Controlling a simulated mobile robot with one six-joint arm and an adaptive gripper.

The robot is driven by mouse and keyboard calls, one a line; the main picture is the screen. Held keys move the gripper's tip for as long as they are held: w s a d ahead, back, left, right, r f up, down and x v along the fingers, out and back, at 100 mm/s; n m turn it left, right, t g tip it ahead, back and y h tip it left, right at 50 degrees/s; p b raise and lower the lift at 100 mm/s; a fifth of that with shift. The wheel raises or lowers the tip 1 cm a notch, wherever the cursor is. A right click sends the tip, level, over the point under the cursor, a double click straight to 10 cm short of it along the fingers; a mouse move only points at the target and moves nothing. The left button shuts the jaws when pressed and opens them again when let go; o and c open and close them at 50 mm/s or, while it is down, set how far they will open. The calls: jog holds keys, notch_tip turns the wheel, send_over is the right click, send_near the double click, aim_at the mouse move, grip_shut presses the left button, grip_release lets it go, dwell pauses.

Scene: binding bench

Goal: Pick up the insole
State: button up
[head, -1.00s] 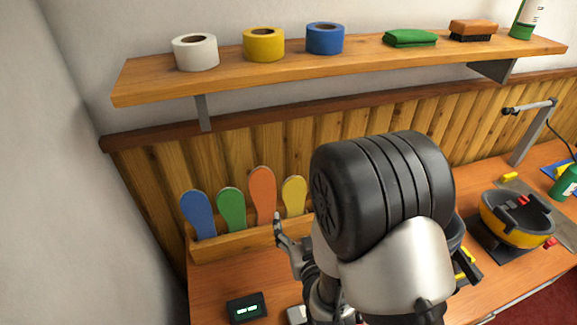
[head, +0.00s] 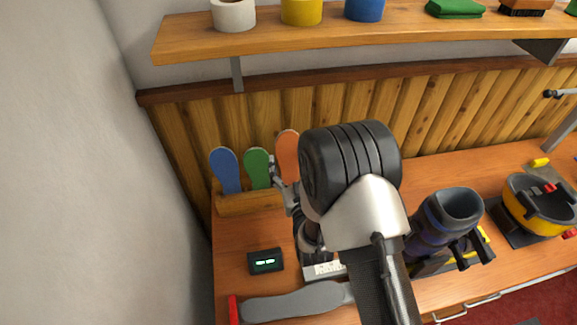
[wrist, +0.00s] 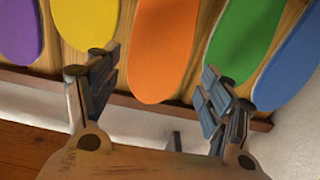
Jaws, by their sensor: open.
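Colored insoles stand upright in a wooden rack (head: 240,206) against the plank wall. In the head view I see a blue insole (head: 225,170), a green insole (head: 256,167) and an orange insole (head: 288,150), partly hidden by my arm. The wrist view also shows a purple insole (wrist: 12,30) and a yellow insole (wrist: 86,20). My gripper (wrist: 158,88) is open and empty. In the wrist view the orange insole (wrist: 162,50) lies between its fingers, with the yellow and green insoles (wrist: 240,40) behind the fingertips. I cannot tell whether a finger touches anything.
A shelf (head: 330,36) with tape rolls runs above the rack. A small black display (head: 265,261) and a large grey sole-shaped piece (head: 290,302) lie on the bench. A dark boot-like object (head: 445,222) and a yellow-black bowl (head: 538,205) stand to the right.

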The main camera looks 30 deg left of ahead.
aim_at(289, 150)
jog(key=x, duration=0.5)
jog(key=shift+w+a, duration=0.15)
jog(key=shift+w, duration=0.3)
jog(key=shift+c, duration=0.5)
jog(key=c, duration=0.8)
